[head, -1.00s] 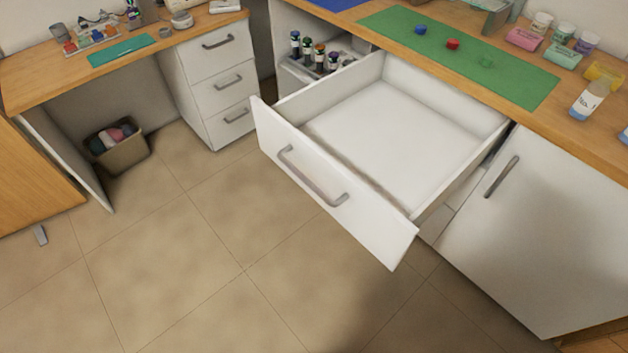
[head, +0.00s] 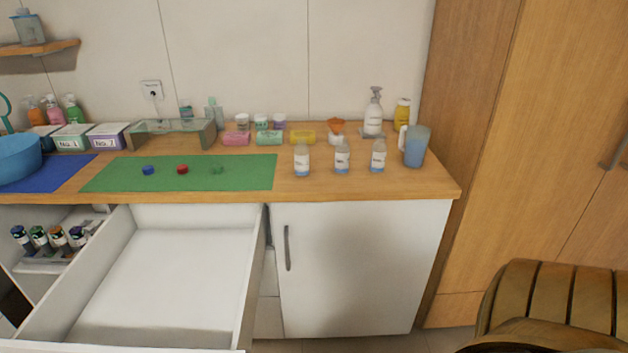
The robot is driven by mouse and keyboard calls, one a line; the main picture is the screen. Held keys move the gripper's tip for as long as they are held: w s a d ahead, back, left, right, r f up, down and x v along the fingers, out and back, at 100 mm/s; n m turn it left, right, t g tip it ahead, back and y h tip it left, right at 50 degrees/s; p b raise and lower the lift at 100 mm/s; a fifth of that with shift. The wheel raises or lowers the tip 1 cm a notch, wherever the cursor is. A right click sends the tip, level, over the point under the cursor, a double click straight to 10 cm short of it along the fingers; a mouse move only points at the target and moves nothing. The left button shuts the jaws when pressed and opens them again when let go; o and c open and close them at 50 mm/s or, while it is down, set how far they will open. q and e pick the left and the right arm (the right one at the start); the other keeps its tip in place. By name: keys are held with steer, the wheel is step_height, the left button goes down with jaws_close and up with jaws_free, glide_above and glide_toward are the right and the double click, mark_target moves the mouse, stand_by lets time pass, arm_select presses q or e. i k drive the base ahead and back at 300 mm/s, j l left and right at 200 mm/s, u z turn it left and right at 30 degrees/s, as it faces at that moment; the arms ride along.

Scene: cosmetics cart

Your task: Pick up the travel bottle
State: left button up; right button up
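Three small clear bottles with white labels and blue liquid stand upright in a row on the wooden counter, right of the green mat: a left bottle (head: 302,160), a middle bottle (head: 342,157) and a right bottle (head: 378,156). They look alike, and I cannot tell which one is the travel bottle. A blue cap (head: 148,170), a red cap (head: 182,169) and a green cap (head: 217,169) lie on the green mat (head: 245,178). Neither of my grippers is in view.
An open, empty white drawer (head: 175,275) juts out below the counter (head: 420,184) at the left. A blue jug (head: 415,147), a white pump bottle (head: 373,113) and an orange funnel (head: 336,126) stand near the bottles. A slatted wooden object (head: 555,305) fills the lower right.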

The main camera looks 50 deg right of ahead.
mark_target(379, 149)
steer(key=z, duration=1.9)
